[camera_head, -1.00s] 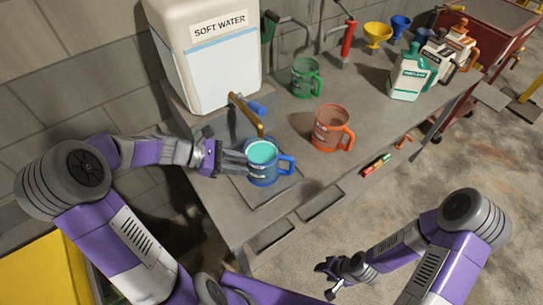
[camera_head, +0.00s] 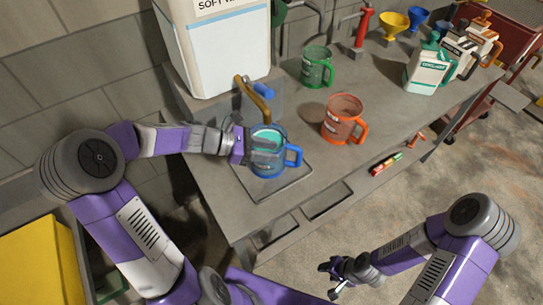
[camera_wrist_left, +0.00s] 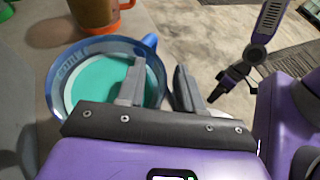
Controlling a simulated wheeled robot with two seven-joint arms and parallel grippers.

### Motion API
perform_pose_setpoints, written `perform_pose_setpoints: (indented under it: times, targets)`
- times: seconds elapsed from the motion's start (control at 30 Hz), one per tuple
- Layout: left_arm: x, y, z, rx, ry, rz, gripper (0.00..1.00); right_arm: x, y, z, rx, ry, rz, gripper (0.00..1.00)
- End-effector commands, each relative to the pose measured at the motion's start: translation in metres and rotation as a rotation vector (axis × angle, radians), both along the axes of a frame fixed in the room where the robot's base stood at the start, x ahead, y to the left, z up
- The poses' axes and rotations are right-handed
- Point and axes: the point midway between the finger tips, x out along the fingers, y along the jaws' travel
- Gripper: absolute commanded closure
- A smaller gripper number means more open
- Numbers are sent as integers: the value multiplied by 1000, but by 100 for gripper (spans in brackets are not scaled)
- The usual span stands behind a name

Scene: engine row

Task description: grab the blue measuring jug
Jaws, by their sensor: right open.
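The blue measuring jug (camera_head: 266,168), holding turquoise liquid, stands upright on a square plate on the bench, below a brass tap. Its handle points right in the head view. My left gripper (camera_head: 264,148) is at the jug's rim, with its fingers across the near left of the mouth. In the left wrist view, one finger overlaps the mouth of the jug (camera_wrist_left: 86,80) and the other is outside the wall, with the rim between them. The fingers are apart; contact with the wall is unclear. My right gripper (camera_head: 332,279) is open and empty, away from the bench.
Bottles and funnels stand at the far end. The bench front near the small markers (camera_head: 386,164) is mostly clear.

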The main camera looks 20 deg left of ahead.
Motion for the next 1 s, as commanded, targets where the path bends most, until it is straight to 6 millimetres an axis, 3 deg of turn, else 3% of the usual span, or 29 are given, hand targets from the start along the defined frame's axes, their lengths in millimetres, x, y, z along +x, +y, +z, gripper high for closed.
perform_pose_setpoints:
  times: [0.17,0.4,1.0]
  targets:
    - [0,0,0,0,0,0,64,0,0,0,0,0,0,54]
    - [0,0,0,1,1,-1,100,0,0,0,0,0,0,54]
    - [-1,0,-1,2,3,0,100,0,0,0,0,0,0,54]
